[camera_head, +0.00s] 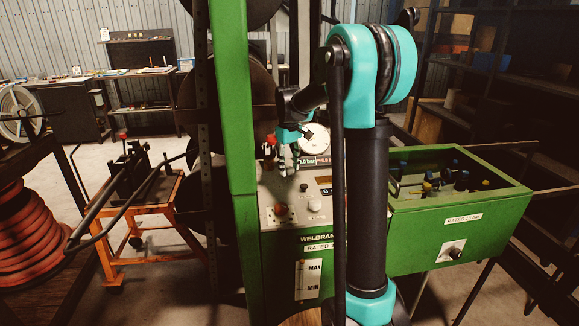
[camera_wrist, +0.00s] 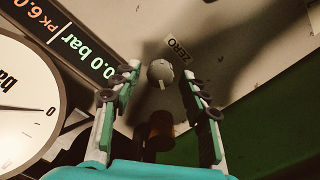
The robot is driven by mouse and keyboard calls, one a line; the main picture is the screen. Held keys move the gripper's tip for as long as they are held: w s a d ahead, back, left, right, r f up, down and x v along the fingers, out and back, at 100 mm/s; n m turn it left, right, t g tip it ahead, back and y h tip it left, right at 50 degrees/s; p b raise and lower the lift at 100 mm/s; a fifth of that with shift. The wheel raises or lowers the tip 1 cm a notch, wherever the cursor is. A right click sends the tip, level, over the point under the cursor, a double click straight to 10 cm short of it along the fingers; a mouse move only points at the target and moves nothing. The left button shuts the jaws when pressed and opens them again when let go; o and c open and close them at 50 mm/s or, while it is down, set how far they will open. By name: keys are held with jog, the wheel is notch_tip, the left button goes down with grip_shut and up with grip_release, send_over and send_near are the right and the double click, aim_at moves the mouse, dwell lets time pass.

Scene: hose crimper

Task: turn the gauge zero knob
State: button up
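The zero knob (camera_wrist: 160,72) is a small grey round knob with a pointer mark, beside the ZERO label (camera_wrist: 175,46) in the wrist view. My gripper (camera_wrist: 158,76) is open. Its two fingers appear on either side of the knob with a visible gap to each. I cannot tell whether the fingertips reach its depth. The white dial gauge (camera_wrist: 24,105) is left of the fingers, its needle near 0. In the head view my gripper (camera_head: 288,158) is at the panel, left of the gauge (camera_head: 315,138); I cannot make out the zero knob there.
A lit display (camera_wrist: 72,42) reads 0.0 bar beside the gauge. A dark brown cylinder (camera_wrist: 158,130) lies between the finger bases in the picture. Below, the panel has a red button (camera_head: 281,209) and a grey knob (camera_head: 314,204). A green post (camera_head: 232,100) stands left of my gripper.

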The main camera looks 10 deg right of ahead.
aim_at(289, 168)
jog(key=shift+a+r, duration=0.1)
jog(key=shift+r, duration=3.9)
jog(key=shift+s, duration=0.1)
